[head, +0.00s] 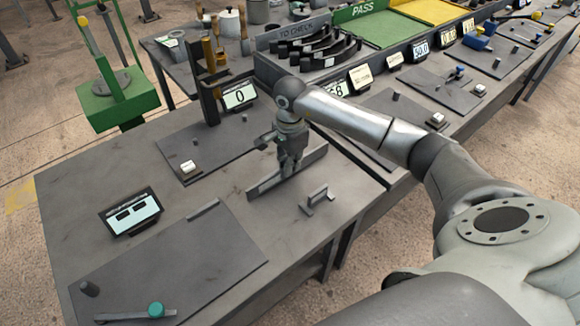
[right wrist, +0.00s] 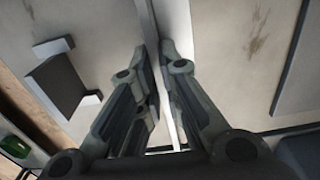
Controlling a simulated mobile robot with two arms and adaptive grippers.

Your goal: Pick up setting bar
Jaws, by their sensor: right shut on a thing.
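The setting bar (head: 312,160) is a long, thin grey bar standing on edge at the front right of the near grey table. My right gripper (head: 288,168) points down over the middle of the bar and is shut on it. In the right wrist view the bar (right wrist: 176,25) runs away between my two fingers (right wrist: 166,75), one on each side. I cannot tell whether its lower edge touches the table. My left gripper is in neither view.
A small grey bracket (head: 318,200) lies close to the right of the bar. A flat plate (head: 165,262) lies at the front left, with a dark display (head: 131,211) behind it. A stand with a "0" display (head: 239,96) is behind. The table's right edge is close.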

